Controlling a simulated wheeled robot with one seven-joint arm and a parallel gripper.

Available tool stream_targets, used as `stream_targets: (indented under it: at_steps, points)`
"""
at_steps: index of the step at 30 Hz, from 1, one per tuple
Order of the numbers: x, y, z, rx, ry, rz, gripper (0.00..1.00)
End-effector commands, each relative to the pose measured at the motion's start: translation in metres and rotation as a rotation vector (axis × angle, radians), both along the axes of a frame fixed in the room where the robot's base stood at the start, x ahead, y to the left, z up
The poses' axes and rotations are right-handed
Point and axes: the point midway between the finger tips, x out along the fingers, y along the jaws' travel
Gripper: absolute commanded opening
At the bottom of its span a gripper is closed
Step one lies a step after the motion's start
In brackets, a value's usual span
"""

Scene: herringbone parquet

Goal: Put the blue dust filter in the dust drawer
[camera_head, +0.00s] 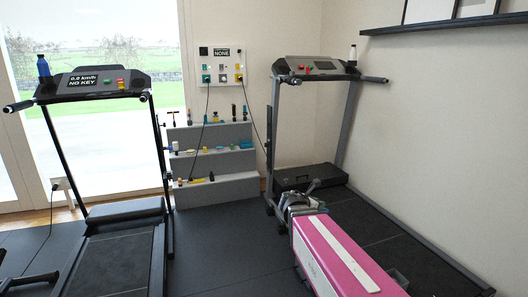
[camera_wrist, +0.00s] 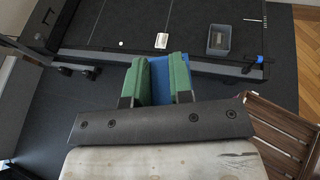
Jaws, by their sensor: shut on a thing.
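My gripper (camera_wrist: 160,80) is shut on a blue piece (camera_wrist: 160,72), which fits the blue dust filter. Its two green finger pads hold it from both sides, and only its blue face between them shows. In the wrist view the held piece is over the dark floor beside a treadmill. In the head view I cannot make out the filter or the fingertips clearly. I cannot identify the dust drawer for sure. A small grey open bin (camera_wrist: 219,40) lies at the upper right of the wrist view, apart from my gripper.
A treadmill (camera_head: 110,260) stands at left and another (camera_head: 385,235) at right. Between them at the back, grey steps (camera_head: 225,188) hold several small items under a wall panel (camera_head: 221,68). A brown slatted crate (camera_wrist: 283,135) is at right in the wrist view. Dark floor between the treadmills is clear.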

Motion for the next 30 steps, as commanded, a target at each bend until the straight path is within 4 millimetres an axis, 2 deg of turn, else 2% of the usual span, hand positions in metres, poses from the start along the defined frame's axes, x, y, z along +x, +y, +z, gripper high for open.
stream_targets:
  at_steps: [1,6,11,17,20,23,30]
  points:
    - [-0.014,0.008,0.013,0.002,-0.002,0.015,0.00]
    - [-0.033,0.026,0.036,0.007,0.003,0.045,0.00]
    - [-0.039,0.033,0.045,0.008,0.006,0.057,0.00]
    - [-0.037,0.032,0.043,0.007,0.007,0.056,0.00]
    - [-0.027,0.026,0.034,0.006,0.007,0.043,0.00]
    - [-0.010,0.014,0.016,0.002,0.006,0.022,0.00]
    - [0.038,-0.035,-0.050,-0.007,0.001,-0.051,0.00]
